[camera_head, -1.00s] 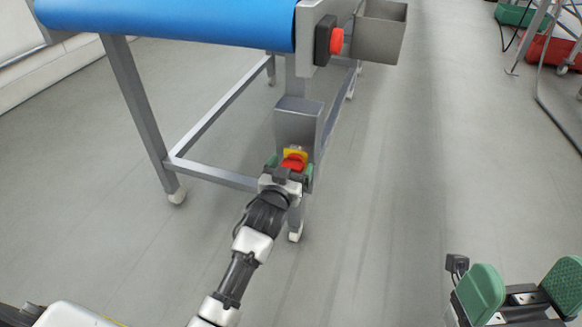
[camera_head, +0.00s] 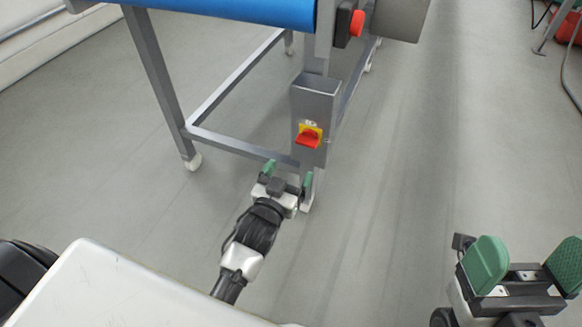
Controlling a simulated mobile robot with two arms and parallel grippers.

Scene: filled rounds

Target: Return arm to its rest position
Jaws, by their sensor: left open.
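My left gripper (camera_head: 287,178) is open and empty, with green fingertips. It is below and a little left of a red rotary switch (camera_head: 308,138) on a yellow plate, apart from it. The switch sits on a grey box (camera_head: 316,98) on the leg of a blue conveyor (camera_head: 230,12). My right gripper (camera_head: 520,265) shows at the lower right, its two green pads wide apart with nothing between them.
The conveyor's grey frame (camera_head: 160,90) stands on castors. The grey floor (camera_head: 410,170) to the right is clear. A metal stand is at the upper right.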

